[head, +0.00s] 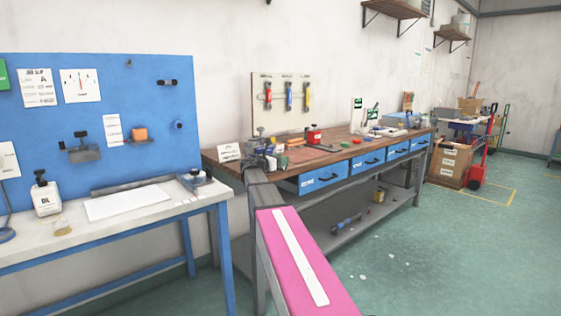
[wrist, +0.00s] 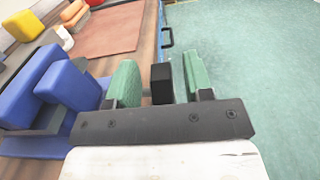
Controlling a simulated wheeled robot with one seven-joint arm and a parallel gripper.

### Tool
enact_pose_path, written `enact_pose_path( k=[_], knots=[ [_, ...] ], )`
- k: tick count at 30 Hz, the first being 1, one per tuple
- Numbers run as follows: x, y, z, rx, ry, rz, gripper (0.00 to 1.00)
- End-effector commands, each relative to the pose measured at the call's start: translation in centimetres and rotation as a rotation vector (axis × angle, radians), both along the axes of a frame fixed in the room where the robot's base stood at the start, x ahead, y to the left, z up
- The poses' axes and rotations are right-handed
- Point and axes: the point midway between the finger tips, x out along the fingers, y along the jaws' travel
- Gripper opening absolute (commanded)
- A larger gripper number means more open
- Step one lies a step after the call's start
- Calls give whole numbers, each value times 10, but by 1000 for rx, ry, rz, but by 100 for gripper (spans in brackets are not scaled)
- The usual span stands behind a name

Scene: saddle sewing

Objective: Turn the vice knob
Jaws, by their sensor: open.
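In the wrist view, a blue vice (wrist: 50,88) stands at the left on the wooden bench. My gripper (wrist: 160,78) is open, its two green fingers apart, to the right of the vice and near the bench edge. A black block (wrist: 161,84) shows between the fingers; I cannot tell whether it is the vice knob or part of my gripper. No other knob is clear to me. In the head view, my arm reaches to the left end of the wooden bench (head: 345,153), where the vice and my fingers are too small to separate.
A brown mat (wrist: 108,30) and a yellow object (wrist: 23,25) lie beyond the vice. Blue drawers (head: 323,177) line the bench front. A white-topped table (head: 150,208) with an oil bottle (head: 46,196) stands at the left. The green floor (head: 430,250) at the right is mostly open.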

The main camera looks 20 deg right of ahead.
Motion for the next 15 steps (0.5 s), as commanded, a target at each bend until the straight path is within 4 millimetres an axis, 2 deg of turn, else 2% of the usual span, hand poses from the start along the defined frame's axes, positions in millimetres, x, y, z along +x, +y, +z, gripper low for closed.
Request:
enact_pose_path(
  k=[4, 5, 6, 9, 15],
  knots=[
    [0, 0, 0, 0, 0, 0, 47],
    [0, 0, 0, 0, 0, 0, 40],
    [0, 0, 0, 0, 0, 0, 27],
    [0, 0, 0, 0, 0, 0, 0],
    [0, 0, 0, 4, 1, 0, 0]
  ],
)
